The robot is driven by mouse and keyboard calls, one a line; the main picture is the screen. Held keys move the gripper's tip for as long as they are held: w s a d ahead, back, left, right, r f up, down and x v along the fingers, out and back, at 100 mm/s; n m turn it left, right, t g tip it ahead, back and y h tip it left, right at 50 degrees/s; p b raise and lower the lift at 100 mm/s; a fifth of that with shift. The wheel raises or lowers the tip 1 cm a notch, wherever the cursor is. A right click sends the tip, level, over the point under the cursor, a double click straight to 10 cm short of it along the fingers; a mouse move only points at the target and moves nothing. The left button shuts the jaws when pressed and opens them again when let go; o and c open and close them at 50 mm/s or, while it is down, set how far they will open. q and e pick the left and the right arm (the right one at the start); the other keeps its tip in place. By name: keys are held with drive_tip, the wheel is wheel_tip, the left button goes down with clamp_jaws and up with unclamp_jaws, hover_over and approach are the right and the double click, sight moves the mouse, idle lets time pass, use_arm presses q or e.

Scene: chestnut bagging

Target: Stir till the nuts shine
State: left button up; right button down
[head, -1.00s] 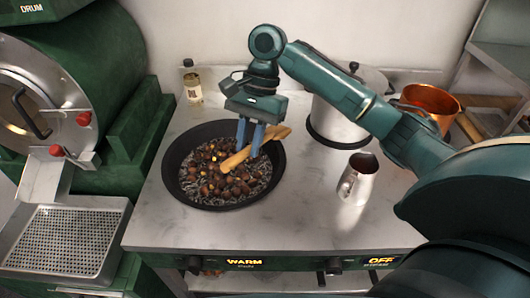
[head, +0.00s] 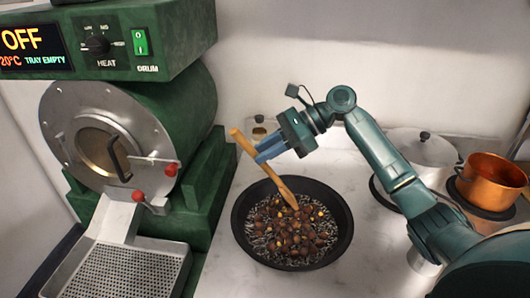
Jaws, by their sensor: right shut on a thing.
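A black pan (head: 241,243) stands on the pale marble top in the head view. Brown chestnuts (head: 290,236), some with yellowish spots, lie in it on dark, gravel-like bits with pale flecks. My right gripper (head: 264,154) is above the pan's far left part, pointing left and slightly down. It is shut on a wooden paddle (head: 278,187) near the upper part of its handle. The paddle is tilted, with its handle end up to the left and its lower end at the nuts. My left gripper is not in view.
A green drum roaster (head: 190,110) with a perforated tray (head: 128,272) stands at the left. Behind my right arm are a lidded silver pot (head: 428,150) and a copper pot (head: 492,178). A small jar (head: 259,131) stands near the wall.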

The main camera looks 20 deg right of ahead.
sight(276, 174)
drive_tip(key=shift+f, duration=0.45)
wheel_tip(276, 174, down, 6)
drive_tip(key=shift+r+b, duration=0.1)
drive_tip(key=shift+b, duration=1.05)
wheel_tip(276, 174, down, 2)
drive_tip(key=b, duration=0.3)
use_arm(q)
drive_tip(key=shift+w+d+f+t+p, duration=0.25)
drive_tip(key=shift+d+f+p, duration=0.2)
drive_tip(key=shift+p, duration=0.4)
use_arm(e)
drive_tip(key=shift+f, duration=1.45)
